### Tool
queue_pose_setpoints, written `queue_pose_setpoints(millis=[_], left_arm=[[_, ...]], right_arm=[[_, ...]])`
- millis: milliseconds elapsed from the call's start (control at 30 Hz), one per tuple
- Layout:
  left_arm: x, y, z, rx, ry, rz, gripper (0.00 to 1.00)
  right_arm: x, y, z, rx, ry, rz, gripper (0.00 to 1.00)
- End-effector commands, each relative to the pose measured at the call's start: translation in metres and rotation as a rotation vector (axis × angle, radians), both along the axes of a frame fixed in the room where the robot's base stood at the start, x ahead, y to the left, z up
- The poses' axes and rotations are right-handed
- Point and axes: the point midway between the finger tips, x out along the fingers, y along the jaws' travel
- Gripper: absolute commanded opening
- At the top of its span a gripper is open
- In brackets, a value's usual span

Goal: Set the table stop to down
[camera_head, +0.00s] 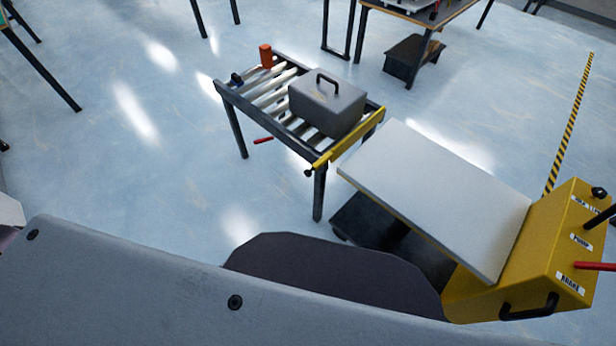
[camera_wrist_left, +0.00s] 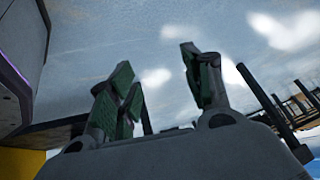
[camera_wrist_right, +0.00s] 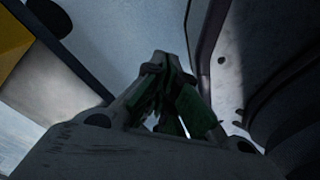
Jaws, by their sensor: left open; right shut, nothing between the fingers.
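A small roller table (camera_head: 228,97) stands in the middle of the head view. A yellow bar (camera_head: 350,138) with a black knob (camera_head: 309,172) runs across its near right end; it looks like the table stop, standing at or above roller height. A grey case (camera_head: 327,107) with a black handle sits on the rollers close behind the bar. My left gripper (camera_wrist_left: 160,78) shows in the left wrist view, open and empty. My right gripper (camera_wrist_right: 172,92) shows in the right wrist view, its fingers together with nothing between them. Neither gripper shows in the head view.
A yellow lift cart (camera_head: 560,240) with a flat grey top (camera_head: 440,190), labels and a red lever (camera_head: 595,266) stands at right, its top close to the bar. An orange block (camera_head: 266,56) is at the table's far end. Floor left of the table is clear.

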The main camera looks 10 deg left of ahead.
Motion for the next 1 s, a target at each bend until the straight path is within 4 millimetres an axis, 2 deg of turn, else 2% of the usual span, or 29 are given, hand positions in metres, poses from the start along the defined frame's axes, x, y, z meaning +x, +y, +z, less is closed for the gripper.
queue_pose_setpoints(millis=[33,200,500,800,1000], left_arm=[[0.014,0.001,0.004,-0.005,-0.038,-0.009,0.49],[0.06,-0.002,0.033,-0.036,-0.166,-0.033,0.49],[0.125,-0.021,0.095,-0.106,-0.381,-0.094,0.49],[0.169,-0.055,0.168,-0.204,-0.58,-0.174,0.49],[0.185,-0.085,0.22,-0.284,-0.703,-0.236,0.49]], right_arm=[[0.007,0.005,0.0,0.005,-0.003,0.0,0.0],[0.031,0.021,0.013,0.018,-0.007,0.0,0.0],[0.067,0.045,0.044,0.043,-0.014,-0.001,0.0],[0.093,0.066,0.085,0.066,-0.022,0.001,0.0],[0.105,0.077,0.116,0.082,-0.026,0.002,0.0]])
